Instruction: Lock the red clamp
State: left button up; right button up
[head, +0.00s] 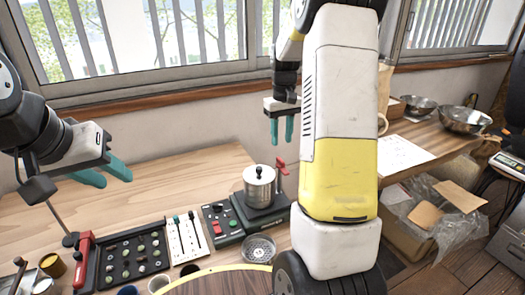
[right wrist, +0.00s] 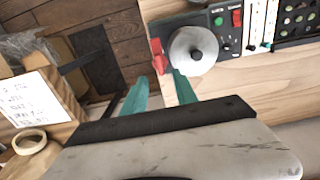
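The red clamp (head: 281,166) is a small red lever standing at the right side of a lidded silver pot (head: 259,186) on a dark green base (head: 262,216). In the right wrist view the red clamp (right wrist: 157,56) shows beside the round pot lid (right wrist: 193,50). My right gripper (head: 282,132) is open and empty, with teal fingers pointing down above and behind the clamp in the head view. In the right wrist view its fingertips (right wrist: 154,80) are apart, near the clamp, with no contact visible. My left gripper (head: 108,174) is open and empty over the left of the table.
A control box (head: 222,224) with a red switch and a tray of samples (head: 133,256) lie left of the pot. A perforated round dish (head: 259,248) is in front. The wooden table (head: 165,178) is clear behind. A side bench (head: 445,135) holds metal bowls (head: 466,120).

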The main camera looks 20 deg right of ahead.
aim_at(280, 159)
notch_tip(280, 159, down, 8)
jog(key=shift+w+r, duration=0.1)
dwell(0.4)
